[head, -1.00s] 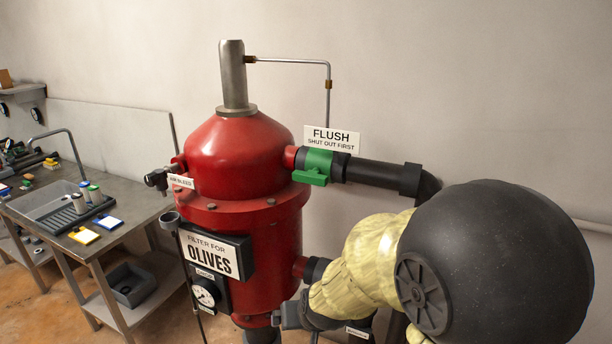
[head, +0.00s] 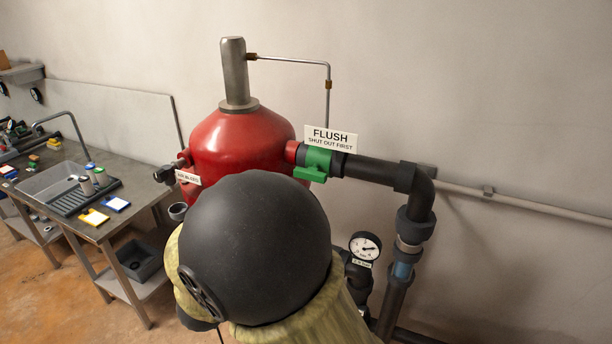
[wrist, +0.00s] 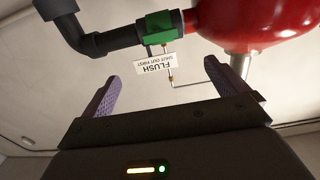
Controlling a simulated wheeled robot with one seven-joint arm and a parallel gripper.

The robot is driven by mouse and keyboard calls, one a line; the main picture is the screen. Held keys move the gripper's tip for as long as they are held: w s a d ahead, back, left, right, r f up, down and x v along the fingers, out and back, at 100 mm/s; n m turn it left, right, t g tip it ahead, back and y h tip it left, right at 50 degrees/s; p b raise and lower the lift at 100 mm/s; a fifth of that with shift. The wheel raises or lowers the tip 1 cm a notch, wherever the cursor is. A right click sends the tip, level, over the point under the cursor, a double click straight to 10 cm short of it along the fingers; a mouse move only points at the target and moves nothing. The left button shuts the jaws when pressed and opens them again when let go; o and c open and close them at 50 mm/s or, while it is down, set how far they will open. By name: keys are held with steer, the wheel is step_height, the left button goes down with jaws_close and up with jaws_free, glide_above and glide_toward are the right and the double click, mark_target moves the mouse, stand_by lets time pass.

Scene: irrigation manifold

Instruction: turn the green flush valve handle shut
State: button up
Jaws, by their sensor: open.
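The green flush valve handle (head: 311,174) sits on a green valve body (head: 318,158) on the black pipe beside the red filter tank (head: 237,140). The handle lies roughly along the pipe. In the wrist view the green valve (wrist: 159,27) shows upside down at the top, beyond the fingers and apart from them. My gripper (wrist: 165,90) is open and empty, its two purple fingers spread. In the head view my arm hides the gripper and the lower tank.
A FLUSH sign (head: 331,138) stands just behind the valve. The black pipe (head: 375,170) runs right to an elbow and down past a gauge (head: 365,246). A metal bench (head: 110,225) with a sink stands at the left.

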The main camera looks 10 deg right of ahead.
steer(key=shift+w, duration=0.1)
steer(key=p+x, duration=0.6)
steer(key=x, duration=1.1)
steer(key=shift+d, duration=0.15)
steer(key=shift+f, duration=0.1)
steer(key=c, duration=1)
